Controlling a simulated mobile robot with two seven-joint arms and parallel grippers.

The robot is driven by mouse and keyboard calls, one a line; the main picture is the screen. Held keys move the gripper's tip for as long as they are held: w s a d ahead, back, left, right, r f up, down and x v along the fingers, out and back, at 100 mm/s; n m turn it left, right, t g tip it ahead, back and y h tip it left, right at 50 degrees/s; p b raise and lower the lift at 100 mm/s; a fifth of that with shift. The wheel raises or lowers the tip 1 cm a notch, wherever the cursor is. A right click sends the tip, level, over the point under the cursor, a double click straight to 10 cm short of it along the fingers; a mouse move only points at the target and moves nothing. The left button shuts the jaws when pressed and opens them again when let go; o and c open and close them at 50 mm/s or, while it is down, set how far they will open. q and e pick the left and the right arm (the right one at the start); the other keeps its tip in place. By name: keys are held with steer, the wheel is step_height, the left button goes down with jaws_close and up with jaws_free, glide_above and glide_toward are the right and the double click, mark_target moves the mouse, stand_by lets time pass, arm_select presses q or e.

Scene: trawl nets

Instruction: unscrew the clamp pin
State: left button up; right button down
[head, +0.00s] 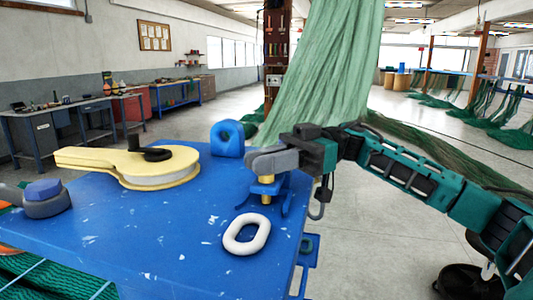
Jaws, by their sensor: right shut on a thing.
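The clamp pin (267,188) is a short brass-coloured upright piece at the right side of the blue bench (150,240). It stands in a blue clamp (283,198) with spread arms near the bench's right edge. My right gripper (266,165) comes in from the right and is shut on the top of the pin. Its grey fingers hide the pin's upper end. My left gripper is not in view.
A white oval link (246,234) lies in front of the clamp. A blue upright block with a hole (227,139) stands behind. Green netting (320,70) hangs behind the bench.

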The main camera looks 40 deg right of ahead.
steer(key=shift+f, duration=0.1)
steer(key=c, duration=1.2)
jaws_free()
steer(key=d, duration=1.2)
steer(key=shift+s+d+b, duration=0.25)
steer(key=shift+d+b, duration=0.1)
steer(key=shift+d, duration=0.05)
